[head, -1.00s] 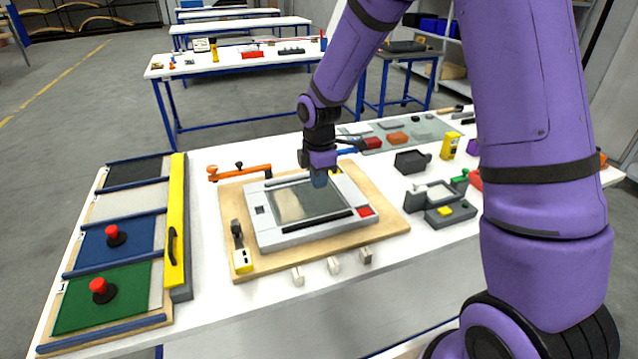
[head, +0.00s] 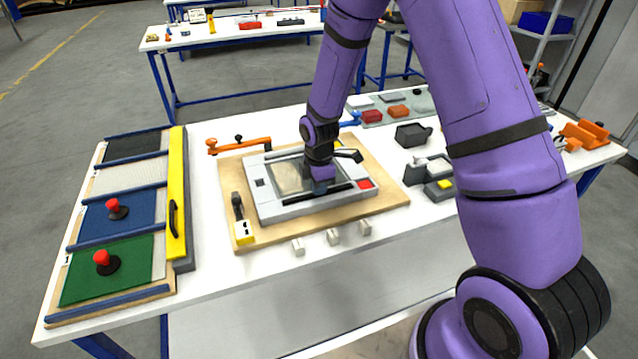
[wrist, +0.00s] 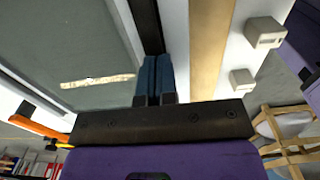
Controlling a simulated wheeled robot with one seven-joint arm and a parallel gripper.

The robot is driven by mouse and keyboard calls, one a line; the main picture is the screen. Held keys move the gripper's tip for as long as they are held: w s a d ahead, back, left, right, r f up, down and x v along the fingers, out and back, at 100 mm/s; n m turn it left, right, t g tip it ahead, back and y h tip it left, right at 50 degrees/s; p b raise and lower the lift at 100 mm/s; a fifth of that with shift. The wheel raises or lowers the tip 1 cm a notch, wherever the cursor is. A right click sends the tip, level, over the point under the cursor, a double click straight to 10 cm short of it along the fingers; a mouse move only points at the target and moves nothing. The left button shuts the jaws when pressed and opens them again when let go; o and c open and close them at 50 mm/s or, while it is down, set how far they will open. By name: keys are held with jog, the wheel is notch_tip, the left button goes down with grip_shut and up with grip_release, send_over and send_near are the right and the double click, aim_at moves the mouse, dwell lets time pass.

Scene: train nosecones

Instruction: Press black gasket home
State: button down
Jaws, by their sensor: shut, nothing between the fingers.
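The black gasket (head: 298,198) is a long dark strip lying along the near edge of the grey-white framed panel (head: 270,211). It also shows in the wrist view (wrist: 147,25), running from the top edge down to my fingertips. My gripper (head: 319,187) is over the middle of that near edge, pointing down. In the wrist view its blue fingers (wrist: 155,60) are together and empty, in line with the strip. They hide the part of the strip beneath them. I cannot tell whether they touch it or how deep it sits.
The panel rests on a wooden board (head: 375,207) with an orange clamp (head: 238,145) at the far left and a toggle clamp (head: 240,220) at the near left. Small white blocks (head: 334,236) lie along the table's front. A yellow-railed rack (head: 177,195) stands left.

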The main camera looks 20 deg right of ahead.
jog(key=shift+s+f, duration=0.1)
jog(key=shift+f, duration=0.5)
jog(key=shift+s+f, duration=0.2)
jog(key=shift+f, duration=0.15)
jog(key=shift+w+r, duration=0.15)
jog(key=shift+r, duration=0.25)
notch_tip(320, 180, up, 14)
jog(key=shift+w, duration=0.1)
